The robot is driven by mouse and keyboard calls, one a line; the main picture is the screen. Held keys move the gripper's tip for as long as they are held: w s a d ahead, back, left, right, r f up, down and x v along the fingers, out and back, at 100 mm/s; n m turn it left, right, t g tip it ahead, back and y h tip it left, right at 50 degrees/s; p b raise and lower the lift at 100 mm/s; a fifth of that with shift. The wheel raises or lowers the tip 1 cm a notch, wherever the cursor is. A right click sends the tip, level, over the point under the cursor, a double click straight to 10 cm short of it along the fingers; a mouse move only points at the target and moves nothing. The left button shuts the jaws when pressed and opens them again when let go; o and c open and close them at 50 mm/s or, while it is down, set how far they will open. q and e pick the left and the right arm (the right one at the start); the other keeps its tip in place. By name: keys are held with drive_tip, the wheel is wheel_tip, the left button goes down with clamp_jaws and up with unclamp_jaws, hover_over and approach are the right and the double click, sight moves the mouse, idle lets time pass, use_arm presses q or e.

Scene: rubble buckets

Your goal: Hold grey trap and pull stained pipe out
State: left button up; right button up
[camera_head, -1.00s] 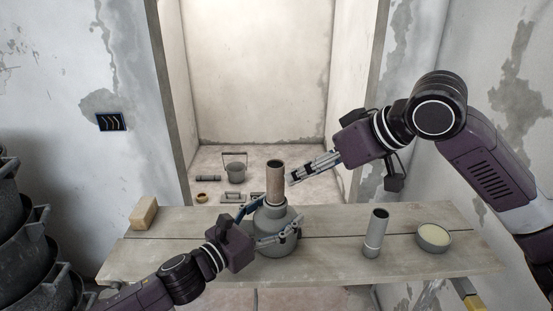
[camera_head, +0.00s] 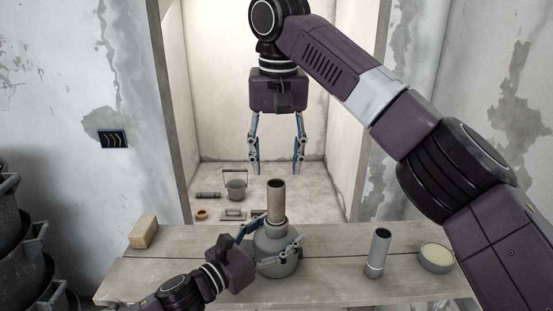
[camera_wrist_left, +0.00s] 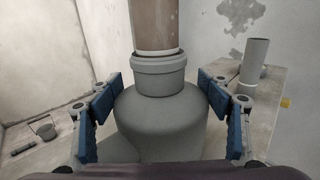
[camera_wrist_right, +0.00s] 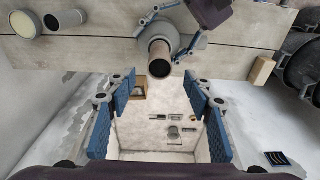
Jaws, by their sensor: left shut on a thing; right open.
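The grey trap (camera_head: 277,262) stands on the plank bench, and the stained pipe (camera_head: 276,200) rises upright from its collar. In the left wrist view the trap's rounded body (camera_wrist_left: 165,120) lies between the fingers, with the pipe (camera_wrist_left: 155,25) above it. My left gripper (camera_head: 279,250) is shut on the trap's body from both sides. My right gripper (camera_head: 277,160) is open and empty, pointing down above the pipe and apart from it. In the right wrist view the pipe's open end (camera_wrist_right: 160,66) shows beyond the spread fingers.
A grey pipe piece (camera_head: 378,252) and a round tub (camera_head: 436,257) stand on the bench (camera_head: 330,282) to the right. A tan block (camera_head: 144,232) lies at its left end. Black buckets (camera_head: 22,240) are stacked at far left. A bucket (camera_head: 236,187) stands on the floor behind.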

sight(277, 204)
drive_tip(key=f, duration=0.4)
drive_tip(key=w+f, duration=0.1)
drive_tip(key=f, duration=0.6)
drive_tip(key=shift+w+f, duration=0.2)
drive_tip(key=shift+f, duration=0.2)
drive_tip(key=shift+c, duration=0.3)
drive_tip(key=shift+r, duration=0.1)
clamp_jaws()
